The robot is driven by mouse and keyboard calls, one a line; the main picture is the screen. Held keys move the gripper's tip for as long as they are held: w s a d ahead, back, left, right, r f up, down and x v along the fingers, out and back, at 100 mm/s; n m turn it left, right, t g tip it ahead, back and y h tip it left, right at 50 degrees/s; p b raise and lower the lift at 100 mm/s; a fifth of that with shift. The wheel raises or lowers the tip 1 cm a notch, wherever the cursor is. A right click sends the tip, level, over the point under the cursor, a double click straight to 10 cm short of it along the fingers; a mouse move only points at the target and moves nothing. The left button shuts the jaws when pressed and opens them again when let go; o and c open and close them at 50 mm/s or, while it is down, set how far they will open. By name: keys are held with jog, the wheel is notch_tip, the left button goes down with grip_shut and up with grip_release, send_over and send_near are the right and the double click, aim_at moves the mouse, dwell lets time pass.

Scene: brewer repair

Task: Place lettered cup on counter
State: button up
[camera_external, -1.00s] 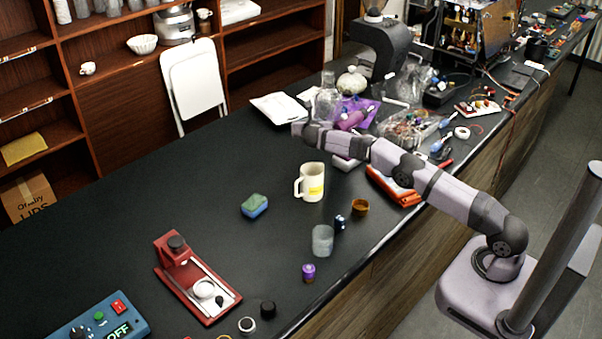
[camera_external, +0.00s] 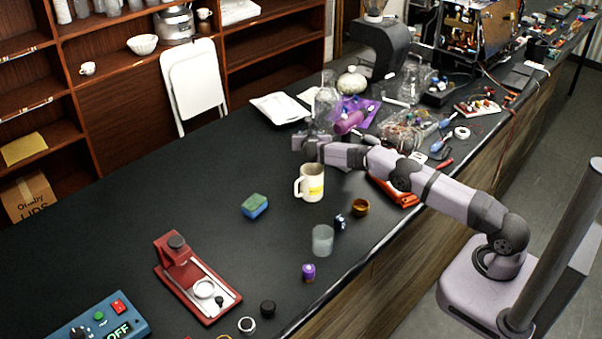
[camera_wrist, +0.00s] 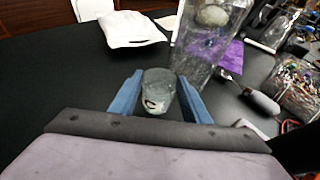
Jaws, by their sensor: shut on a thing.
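The lettered cup (camera_wrist: 157,92) is a small grey, see-through cup with a white label and a dark letter like a C, seen in the wrist view. My gripper (camera_wrist: 161,91) has its blue fingers shut on both sides of the cup, which looks roughly upright. In the external view my gripper (camera_external: 301,142) is over the dark counter (camera_external: 120,222), behind the cream pitcher; I cannot make out the cup there. I cannot tell whether the cup touches the counter.
A clear glass vessel (camera_wrist: 205,45) stands close beyond the cup's right. A white packet (camera_wrist: 132,29) lies behind. The cream pitcher (camera_external: 309,185) and sponge (camera_external: 254,206) stand nearer the external camera. Counter left of the cup is clear.

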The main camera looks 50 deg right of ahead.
jog(key=shift+f, duration=0.1)
jog(key=o, duration=1.1)
jog(key=shift+r, duration=0.2)
jog(key=shift+b+v, duration=0.5)
jog(key=shift+v, duration=0.55)
jog(key=b+v, duration=0.3)
jog(key=v, duration=0.7)
